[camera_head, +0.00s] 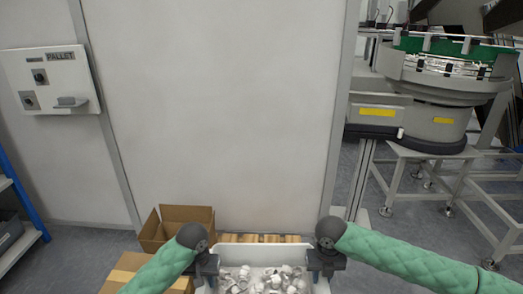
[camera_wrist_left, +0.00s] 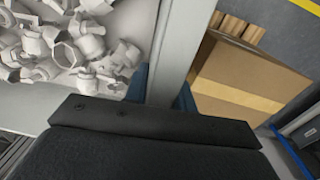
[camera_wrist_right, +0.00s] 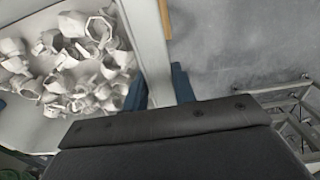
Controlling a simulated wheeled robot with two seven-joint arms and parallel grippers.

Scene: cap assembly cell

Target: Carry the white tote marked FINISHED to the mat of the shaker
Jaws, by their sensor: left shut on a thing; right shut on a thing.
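The white tote (camera_head: 262,249) is at the bottom middle of the head view, filled with several small whitish parts. Its marking is not visible. My left gripper (camera_head: 207,265) is shut on the tote's left wall; in the left wrist view the blue fingers (camera_wrist_left: 165,88) sit on both sides of the wall. My right gripper (camera_head: 325,262) is shut on the right wall; in the right wrist view its blue fingers (camera_wrist_right: 160,85) straddle that wall. The tote's lower part is out of view. The shaker's mat cannot be made out.
An open cardboard box (camera_head: 176,222) and another carton (camera_head: 128,270) are left of the tote, with wooden pallet slats (camera_head: 260,238) behind it. A white wall panel (camera_head: 215,110) stands ahead. A machine with a round green-topped bowl (camera_head: 445,70) on a metal frame stands at right.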

